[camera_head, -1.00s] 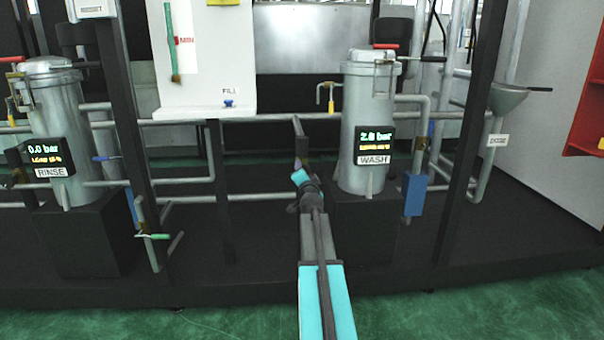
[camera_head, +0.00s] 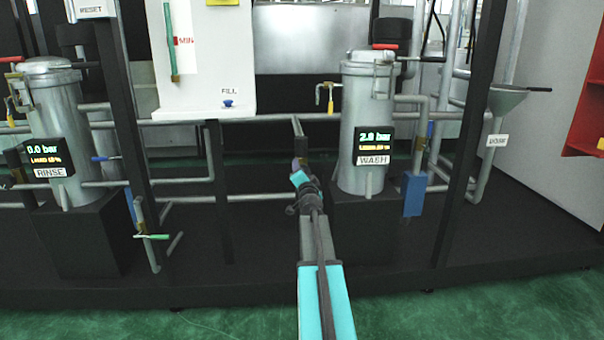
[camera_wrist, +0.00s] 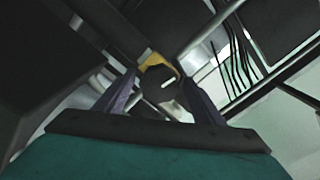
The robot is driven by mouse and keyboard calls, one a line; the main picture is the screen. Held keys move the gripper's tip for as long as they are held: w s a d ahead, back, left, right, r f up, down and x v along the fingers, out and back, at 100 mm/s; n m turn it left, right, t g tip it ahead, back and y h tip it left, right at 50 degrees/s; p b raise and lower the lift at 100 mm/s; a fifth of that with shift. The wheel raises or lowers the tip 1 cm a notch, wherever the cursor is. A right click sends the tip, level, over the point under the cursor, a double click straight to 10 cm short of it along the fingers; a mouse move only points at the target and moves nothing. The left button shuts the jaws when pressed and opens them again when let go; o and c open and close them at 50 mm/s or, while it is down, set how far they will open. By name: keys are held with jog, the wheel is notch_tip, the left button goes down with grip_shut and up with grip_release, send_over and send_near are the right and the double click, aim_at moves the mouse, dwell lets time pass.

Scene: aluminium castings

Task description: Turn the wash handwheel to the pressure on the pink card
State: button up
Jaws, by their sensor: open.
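The wash vessel (camera_head: 364,115) is a grey metal canister with a WASH label. Its display (camera_head: 373,145) appears to read 2.8 bar. My gripper (camera_head: 299,164) is at the end of a pipe stub left of this vessel and looks small and dark there. In the wrist view my gripper (camera_wrist: 162,88) is open, with one finger on each side of a dark rounded part (camera_wrist: 160,78) with a yellow piece (camera_wrist: 157,62) behind it. This part may be the wash handwheel, but I cannot tell for sure. Contact is unclear. I cannot make out a pink card.
The rinse vessel (camera_head: 60,115) at left shows 0.0 bar. A white panel with a FILL knob (camera_head: 228,103) hangs between the vessels. A yellow-handled valve (camera_head: 329,97), a dark upright post (camera_head: 470,135) and a funnel (camera_head: 505,98) stand near the wash vessel. Pipes crowd the area.

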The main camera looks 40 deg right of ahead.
jog(key=v, duration=1.3)
dwell(0.4)
dwell(0.5)
jog(key=shift+a+r, duration=0.1)
